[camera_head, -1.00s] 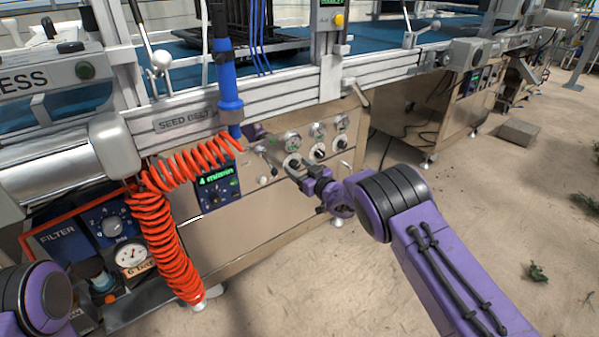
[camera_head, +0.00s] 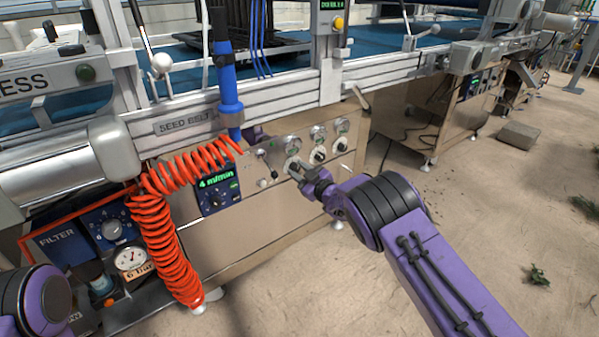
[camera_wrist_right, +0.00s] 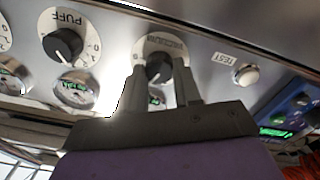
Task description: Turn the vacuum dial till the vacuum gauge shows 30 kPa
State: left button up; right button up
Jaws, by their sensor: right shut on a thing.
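The vacuum dial (camera_wrist_right: 160,43) is a dark knob on a pale round plate, with its label upside down in the right wrist view. In the head view it is the leftmost of the row of dials (camera_head: 291,162) on the beige front panel. My right gripper (camera_wrist_right: 160,72) is shut on the knob, one finger on each side; it shows in the head view (camera_head: 298,172) too. The gauge (camera_head: 292,143) sits just above the dial; its reading is too small to tell. In the wrist view the fingers partly hide it. My left gripper does not show.
The puff dial (camera_wrist_right: 62,44) is close beside the vacuum dial. A test button (camera_wrist_right: 246,75) is on its other side. A red coiled hose (camera_head: 155,225) and a blue speed display (camera_head: 218,193) are to the left. Open floor (camera_head: 480,240) lies to the right.

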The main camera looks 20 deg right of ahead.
jog(key=o, duration=1)
jog(key=shift+o, duration=0.2)
jog(key=shift+s, duration=0.15)
jog(key=p+v, duration=0.3)
jog(key=v, duration=0.7)
jog(key=shift+s, duration=0.15)
jog(key=shift+d, duration=0.1)
